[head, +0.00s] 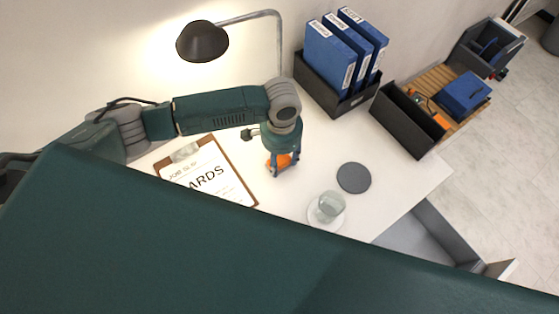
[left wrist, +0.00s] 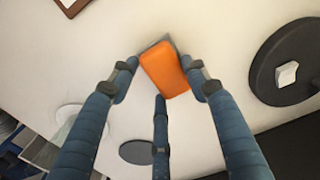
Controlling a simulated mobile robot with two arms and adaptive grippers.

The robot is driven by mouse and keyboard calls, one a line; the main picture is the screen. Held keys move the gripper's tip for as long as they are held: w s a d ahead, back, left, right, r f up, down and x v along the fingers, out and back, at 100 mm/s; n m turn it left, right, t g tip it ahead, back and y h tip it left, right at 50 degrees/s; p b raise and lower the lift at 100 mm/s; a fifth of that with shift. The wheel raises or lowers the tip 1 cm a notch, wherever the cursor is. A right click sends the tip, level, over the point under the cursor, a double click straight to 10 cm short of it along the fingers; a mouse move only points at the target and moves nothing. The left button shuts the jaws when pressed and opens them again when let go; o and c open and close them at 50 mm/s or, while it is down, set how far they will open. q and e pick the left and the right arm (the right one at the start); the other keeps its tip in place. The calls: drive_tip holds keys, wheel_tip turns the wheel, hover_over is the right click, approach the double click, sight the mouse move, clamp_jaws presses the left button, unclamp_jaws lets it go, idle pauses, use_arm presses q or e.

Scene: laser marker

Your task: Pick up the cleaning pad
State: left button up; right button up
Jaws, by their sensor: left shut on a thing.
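The cleaning pad (head: 279,160) is a small orange block in the head view, beside the clipboard on the white desk. In the left wrist view the orange pad (left wrist: 165,70) sits between the fingertips, with a grey strip along its upper edge. My left gripper (head: 283,165) points down at the desk and is shut on the pad; its blue fingers also show in the left wrist view (left wrist: 162,80). The fingers hide part of the pad in the head view. I cannot tell whether the pad touches the desk. My right gripper is not in view.
A clipboard (head: 232,180) lies left of the gripper. A dark round coaster (head: 354,178) and a glass (head: 331,204) on a pale disc are to the right. Blue binders (head: 330,55) in a dark holder, a lamp (head: 203,42) and an organiser (head: 408,122) stand farther back.

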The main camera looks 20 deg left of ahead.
sight(281, 162)
use_arm(q)
wheel_tip(281, 162, up, 20)
drive_tip(key=b, duration=0.1)
idle(0.5)
